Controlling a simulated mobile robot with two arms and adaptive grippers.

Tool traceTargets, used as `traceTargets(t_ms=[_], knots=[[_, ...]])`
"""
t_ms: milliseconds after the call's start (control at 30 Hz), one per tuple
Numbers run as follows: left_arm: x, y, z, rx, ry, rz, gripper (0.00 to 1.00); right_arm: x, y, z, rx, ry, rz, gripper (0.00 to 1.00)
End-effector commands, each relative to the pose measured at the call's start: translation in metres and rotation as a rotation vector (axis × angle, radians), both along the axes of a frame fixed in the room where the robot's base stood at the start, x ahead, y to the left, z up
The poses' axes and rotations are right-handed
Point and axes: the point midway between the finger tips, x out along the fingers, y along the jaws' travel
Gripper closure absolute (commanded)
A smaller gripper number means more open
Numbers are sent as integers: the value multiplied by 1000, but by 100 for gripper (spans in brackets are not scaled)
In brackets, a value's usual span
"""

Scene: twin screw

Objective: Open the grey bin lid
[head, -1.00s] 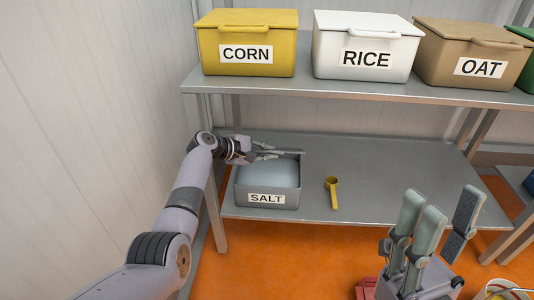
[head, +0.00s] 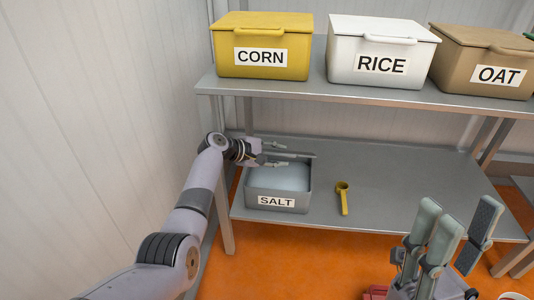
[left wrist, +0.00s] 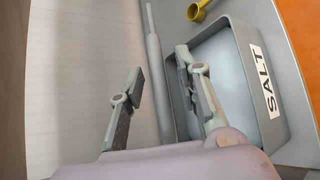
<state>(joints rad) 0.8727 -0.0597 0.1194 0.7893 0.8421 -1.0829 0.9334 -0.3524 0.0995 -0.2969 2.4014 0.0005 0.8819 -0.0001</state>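The grey bin labelled SALT (head: 277,203) stands on the lower shelf, its top uncovered and a pale fill showing inside. It also shows in the left wrist view (left wrist: 245,60). Its grey lid (head: 300,156) appears raised on edge at the back of the bin; in the left wrist view it looks like a narrow grey strip (left wrist: 153,60). My left gripper (head: 278,153) is at the bin's back left. Its fingers are apart in the left wrist view (left wrist: 160,85), with the strip seen between them. My right gripper (head: 458,230) is open and empty at lower right.
A yellow scoop (head: 343,198) lies right of the bin on the lower shelf (head: 400,190). The upper shelf (head: 300,88) carries the CORN bin (head: 262,58), RICE bin (head: 380,62) and OAT bin (head: 490,70). A pale wall (head: 110,110) stands close on the left.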

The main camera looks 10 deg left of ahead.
Motion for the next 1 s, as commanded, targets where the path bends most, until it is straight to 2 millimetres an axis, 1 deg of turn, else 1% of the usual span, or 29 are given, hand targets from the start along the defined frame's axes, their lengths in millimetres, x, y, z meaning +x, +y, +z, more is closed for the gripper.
traceTargets(t_ms=[167, 500, 600, 800, 1000], knots=[[-11, 15, 8, 1, -1, 2, 69, 0, 0, 0, 0, 1, 1, 60], [-47, 63, 39, 3, -1, 3, 69, 0, 1, 0, -1, 2, 1, 60], [-55, 73, 46, 2, 0, 2, 69, 0, 1, 0, -1, 2, 2, 60], [-63, 82, 53, 1, 1, 0, 69, 0, 1, 0, -1, 2, 2, 60], [-63, 83, 53, 1, 1, 1, 69, 0, 1, 0, -1, 2, 2, 60]])
